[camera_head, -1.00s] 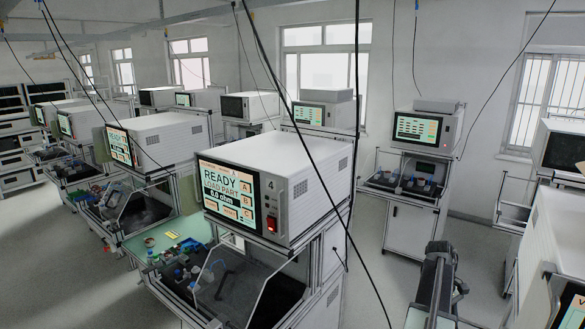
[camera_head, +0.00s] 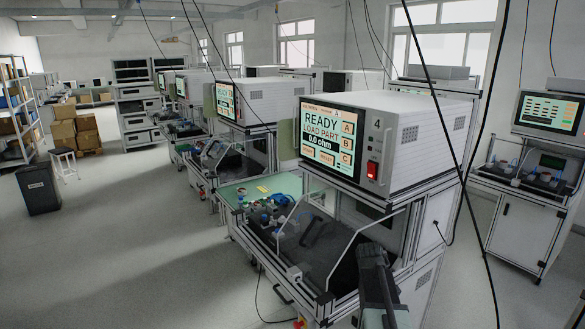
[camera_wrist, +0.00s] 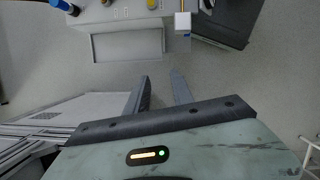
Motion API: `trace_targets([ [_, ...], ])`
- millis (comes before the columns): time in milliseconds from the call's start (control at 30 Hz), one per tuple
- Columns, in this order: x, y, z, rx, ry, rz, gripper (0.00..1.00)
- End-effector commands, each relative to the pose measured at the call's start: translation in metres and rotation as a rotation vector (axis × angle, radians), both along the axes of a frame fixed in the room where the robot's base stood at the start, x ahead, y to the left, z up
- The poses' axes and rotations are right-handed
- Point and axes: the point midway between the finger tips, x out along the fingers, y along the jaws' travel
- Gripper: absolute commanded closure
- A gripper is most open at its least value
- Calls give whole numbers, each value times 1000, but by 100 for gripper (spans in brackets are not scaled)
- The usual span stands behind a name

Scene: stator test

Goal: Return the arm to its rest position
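My arm (camera_head: 378,283) shows at the bottom of the head view, right of centre, as a dark upright link in front of the test station. My gripper (camera_wrist: 162,90) shows in the wrist view with its two dark fingers apart. Nothing is between the fingers, only grey floor beyond them. The fingertips are not clearly visible in the head view.
Test station 4 (camera_head: 388,140), its screen reading "READY LOAD PART 0.0 ohm", stands close ahead. A clear-sided enclosure (camera_head: 330,240) is below it. Cables hang down at the right. A black bin (camera_head: 38,190) and boxes (camera_head: 85,130) stand left. The left floor is open.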

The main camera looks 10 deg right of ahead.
Motion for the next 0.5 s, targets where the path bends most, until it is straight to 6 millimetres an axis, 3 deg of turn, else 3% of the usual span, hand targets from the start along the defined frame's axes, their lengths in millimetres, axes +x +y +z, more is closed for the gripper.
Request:
trace_targets([
  [33, 5, 42, -41, 4, -21, 29, 71],
  [167, 12, 133, -84, 25, -84, 36, 71],
  [300, 1, 215, -121, 61, -157, -38, 71],
  [367, -9, 240, -125, 82, -196, -144, 71],
  [500, -11, 248, -115, 109, -255, -415, 71],
])
